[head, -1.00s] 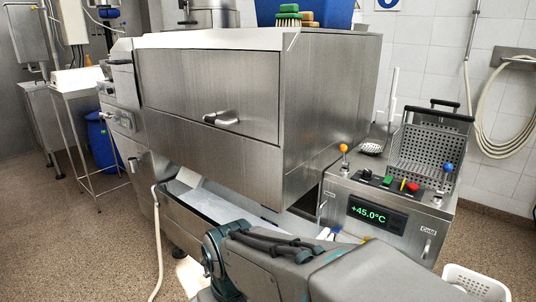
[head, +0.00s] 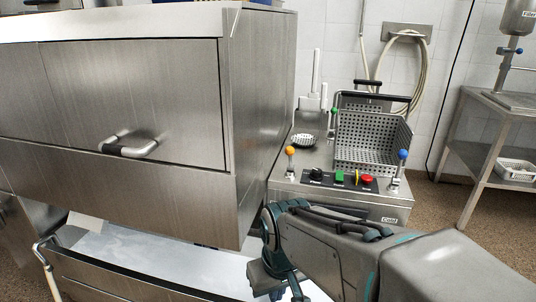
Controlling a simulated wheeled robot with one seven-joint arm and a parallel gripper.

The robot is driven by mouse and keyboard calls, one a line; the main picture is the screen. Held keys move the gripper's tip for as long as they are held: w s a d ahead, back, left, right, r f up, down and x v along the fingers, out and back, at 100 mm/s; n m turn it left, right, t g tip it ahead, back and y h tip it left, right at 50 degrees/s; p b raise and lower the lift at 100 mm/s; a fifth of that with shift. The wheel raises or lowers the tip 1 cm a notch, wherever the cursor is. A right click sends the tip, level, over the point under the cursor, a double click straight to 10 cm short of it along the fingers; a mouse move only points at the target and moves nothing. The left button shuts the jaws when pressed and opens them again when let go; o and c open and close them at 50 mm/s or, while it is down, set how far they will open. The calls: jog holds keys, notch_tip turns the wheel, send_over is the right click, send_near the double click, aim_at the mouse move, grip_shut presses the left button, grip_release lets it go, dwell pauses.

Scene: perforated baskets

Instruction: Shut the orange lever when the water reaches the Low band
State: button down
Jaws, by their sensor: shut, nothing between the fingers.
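The orange lever (head: 291,151) is a ball knob on a short metal stem. It stands upright at the left front of the steel basket unit (head: 396,216). A perforated basket (head: 372,130) sits on this unit, behind the controls. I see no water surface and no Low band in the head view. My gripper (head: 284,290) is low at the bottom of the view, below and in front of the orange lever and apart from it. It looks shut and empty, though its fingertips are partly cut off. My arm hides much of the unit's front, including the temperature display.
A blue-knobbed lever (head: 403,155) stands at the unit's right front. Between the levers are a black knob (head: 317,174), a green button (head: 339,176) and a red button (head: 367,180). A large steel machine (head: 120,110) fills the left. A steel table (head: 500,115) stands at right.

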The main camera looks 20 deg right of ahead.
jog(key=w+d+f+n+t+b, duration=0.2)
jog(key=w+f+n+t+b, duration=0.15)
jog(key=w, duration=0.65)
jog(key=n+t+h+b, duration=0.6)
jog(key=n+t+b, duration=0.4)
jog(key=n+t, duration=0.6)
send_near(290, 159)
jog(key=w+a+r+m+t, duration=0.1)
jog(key=w+a+m+t, duration=0.15)
jog(key=w, duration=0.25)
jog(key=shift+w+d+r+g+b, duration=0.3)
jog(key=shift+d+r, duration=0.2)
jog(key=shift+d, duration=0.25)
jog(key=shift+w+d+r+g+b, duration=0.15)
jog(key=shift+w+d+r+g, duration=0.1)
jog(key=shift+d+r, duration=0.35)
